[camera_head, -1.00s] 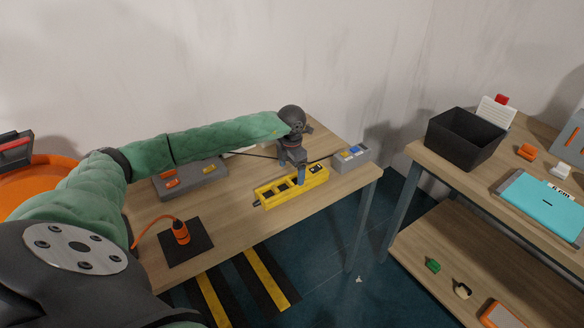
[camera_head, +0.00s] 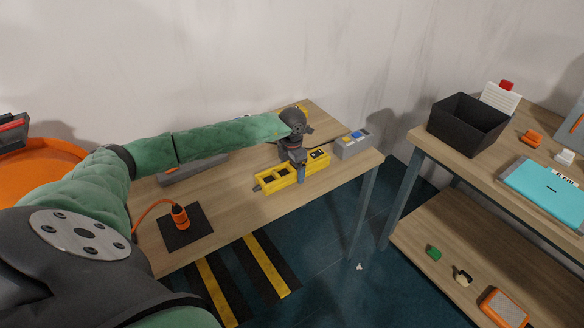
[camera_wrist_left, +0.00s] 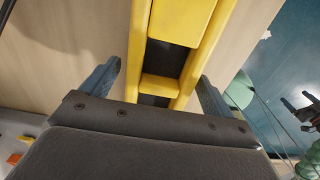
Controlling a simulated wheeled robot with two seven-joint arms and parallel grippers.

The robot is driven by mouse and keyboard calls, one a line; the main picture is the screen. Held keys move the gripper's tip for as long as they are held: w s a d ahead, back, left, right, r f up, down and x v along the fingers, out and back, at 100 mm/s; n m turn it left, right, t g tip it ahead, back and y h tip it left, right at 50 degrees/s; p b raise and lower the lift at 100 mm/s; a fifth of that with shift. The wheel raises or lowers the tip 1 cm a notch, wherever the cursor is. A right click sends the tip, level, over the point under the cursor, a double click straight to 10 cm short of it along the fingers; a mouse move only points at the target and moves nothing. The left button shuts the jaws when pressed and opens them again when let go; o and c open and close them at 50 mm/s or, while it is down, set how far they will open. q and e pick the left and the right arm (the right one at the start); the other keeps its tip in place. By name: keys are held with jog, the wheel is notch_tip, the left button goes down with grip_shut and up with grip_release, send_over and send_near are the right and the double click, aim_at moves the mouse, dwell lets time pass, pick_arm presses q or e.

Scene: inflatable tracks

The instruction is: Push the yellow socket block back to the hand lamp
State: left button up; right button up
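The yellow socket block (camera_head: 268,182) lies on the wooden table, with dark sockets along its top. My left gripper (camera_head: 299,172) is over its middle; one finger shows on the near side, and the far finger is hidden. In the left wrist view the gripper (camera_wrist_left: 160,82) is open, with one finger on each side of the yellow block (camera_wrist_left: 180,18). I cannot tell whether the fingers touch it. The orange hand lamp (camera_head: 180,217) stands on a black mat (camera_head: 199,232) at the front left of the table, away from the block.
A grey box (camera_head: 352,146) with coloured parts stands just right of the block. A grey tray (camera_head: 172,177) is partly hidden behind my left arm. An orange cable (camera_head: 146,209) runs from the lamp. Bare tabletop (camera_head: 231,208) lies between lamp and block.

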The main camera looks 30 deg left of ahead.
pick_arm(q)
jog(key=c, duration=1.3)
jog(key=shift+w+a+r+b, duration=0.1)
jog(key=shift+w+a+b, duration=0.55)
jog(key=shift+a, duration=0.75)
jog(key=shift+w+a+f+b, duration=0.1)
jog(key=shift+w+a+b, duration=0.55)
jog(key=shift+a, duration=0.75)
jog(key=shift+w+a+r+b, duration=0.1)
jog(key=shift+w+a+b, duration=0.55)
jog(key=shift+a, duration=0.75)
jog(key=shift+s+a, duration=0.1)
jog(key=shift+w+a+b, duration=0.3)
jog(key=shift+a+b, duration=0.2)
jog(key=shift+a, duration=0.2)
jog(key=shift+w+a+b, duration=0.45)
jog(key=shift+a, duration=0.75)
jog(key=shift+w+a+b, duration=0.45)
jog(key=shift+w+a, duration=0.05)
jog(key=shift+a, duration=0.65)
jog(key=shift+w+a+b, duration=0.45)
jog(key=shift+a, duration=0.75)
jog(key=o, duration=1.7)
